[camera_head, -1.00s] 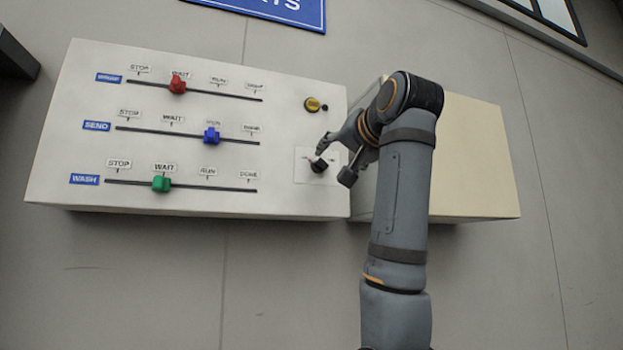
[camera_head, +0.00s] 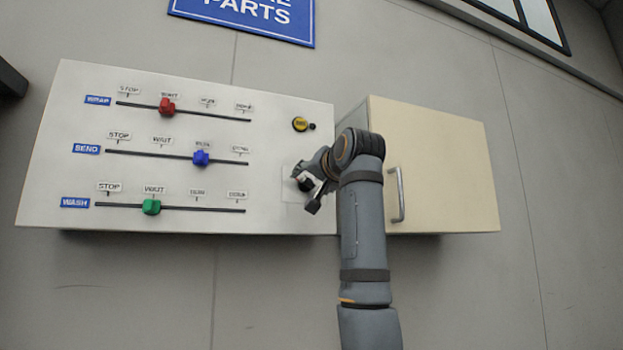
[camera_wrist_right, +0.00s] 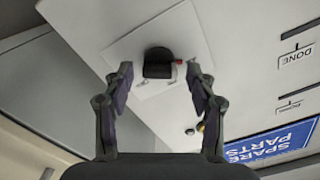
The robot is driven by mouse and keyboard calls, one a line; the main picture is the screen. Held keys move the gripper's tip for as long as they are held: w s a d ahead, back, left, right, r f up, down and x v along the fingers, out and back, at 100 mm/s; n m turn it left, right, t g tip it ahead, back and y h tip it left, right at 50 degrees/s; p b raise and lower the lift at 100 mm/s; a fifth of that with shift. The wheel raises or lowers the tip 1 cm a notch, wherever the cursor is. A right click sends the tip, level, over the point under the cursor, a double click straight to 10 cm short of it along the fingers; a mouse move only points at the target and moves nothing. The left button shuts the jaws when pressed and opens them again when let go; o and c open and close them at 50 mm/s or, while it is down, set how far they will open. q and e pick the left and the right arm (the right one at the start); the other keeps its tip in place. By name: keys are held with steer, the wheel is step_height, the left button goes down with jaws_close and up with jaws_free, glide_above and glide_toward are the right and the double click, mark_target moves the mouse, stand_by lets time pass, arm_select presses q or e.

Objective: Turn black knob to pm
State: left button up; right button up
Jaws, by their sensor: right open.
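The black knob (camera_wrist_right: 158,62) sits on a white plate (camera_wrist_right: 125,48) on the panel, with a small red mark beside it and printed marks too small to read in the right wrist view. In the head view the knob (camera_head: 304,183) is partly hidden by my right gripper (camera_head: 303,190). The right gripper is open, and its two fingertips (camera_wrist_right: 160,75) stand on either side of the knob's near edge in the wrist view, with gaps; I see no contact. My left gripper is not in view.
The white panel (camera_head: 270,215) carries red (camera_head: 167,106), blue (camera_head: 201,158) and green (camera_head: 151,207) sliders and a yellow button (camera_head: 300,124). A beige cabinet (camera_head: 450,170) with a metal handle (camera_head: 398,195) stands right of it. A blue sign (camera_head: 245,18) hangs above.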

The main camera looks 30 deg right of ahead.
steer(key=shift+w+f, duration=0.1)
steer(key=shift+c, duration=0.4)
steer(key=shift+d, duration=0.1)
steer(key=shift+c, duration=1.1)
steer(key=c, duration=0.8)
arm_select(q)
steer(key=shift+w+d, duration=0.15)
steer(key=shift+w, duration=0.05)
